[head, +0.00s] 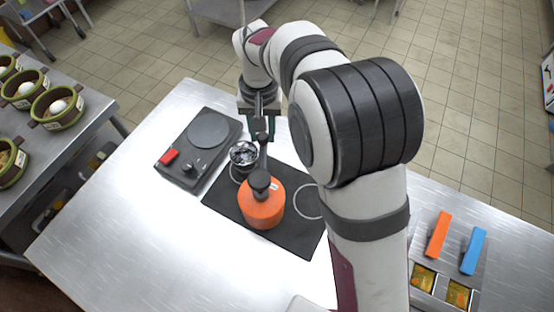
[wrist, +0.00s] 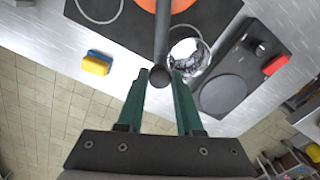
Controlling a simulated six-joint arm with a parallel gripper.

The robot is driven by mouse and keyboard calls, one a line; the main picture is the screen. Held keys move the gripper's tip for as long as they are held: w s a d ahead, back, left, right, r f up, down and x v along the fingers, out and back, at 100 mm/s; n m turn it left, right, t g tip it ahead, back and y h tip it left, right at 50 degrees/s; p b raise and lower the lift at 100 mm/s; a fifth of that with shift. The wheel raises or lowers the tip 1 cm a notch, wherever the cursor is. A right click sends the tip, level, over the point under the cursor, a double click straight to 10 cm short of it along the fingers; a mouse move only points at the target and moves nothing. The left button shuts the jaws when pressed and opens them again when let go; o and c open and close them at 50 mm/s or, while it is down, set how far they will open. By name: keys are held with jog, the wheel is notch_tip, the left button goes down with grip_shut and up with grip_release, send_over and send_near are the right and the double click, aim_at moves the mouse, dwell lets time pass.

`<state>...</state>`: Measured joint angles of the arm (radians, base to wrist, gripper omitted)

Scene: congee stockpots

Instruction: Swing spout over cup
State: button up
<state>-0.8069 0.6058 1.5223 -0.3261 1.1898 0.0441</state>
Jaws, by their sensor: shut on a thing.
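An orange pot (head: 262,211) with a dark cap stands on a black mat on the metal table. Its dark spout (head: 264,155) reaches from the cap toward my gripper. My gripper (head: 261,124) has its green fingers around the spout's outer end; the wrist view shows the spout's round tip (wrist: 160,77) between the fingertips (wrist: 160,80). A shiny, silvery cup (head: 243,152) stands beside the spout, to its left in the head view. In the wrist view the cup (wrist: 188,56) is right of the spout, with the tip apart from its middle.
A dark hotplate-like unit (head: 200,148) with a red switch stands left of the cup. The black mat (head: 290,236) has white rings. A tray at right holds an orange block (head: 438,235) and a blue block (head: 473,251). A sponge (wrist: 97,62) shows in the wrist view.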

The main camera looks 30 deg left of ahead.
jog(key=s+a, duration=0.1)
jog(key=a, duration=0.1)
jog(key=s+a, duration=0.1)
jog(key=s, duration=0.1)
jog(key=shift+a, duration=0.35)
dwell(0.4)
jog(key=o, duration=0.7)
jog(key=shift+c, duration=0.2)
notch_tip(320, 180, up, 7)
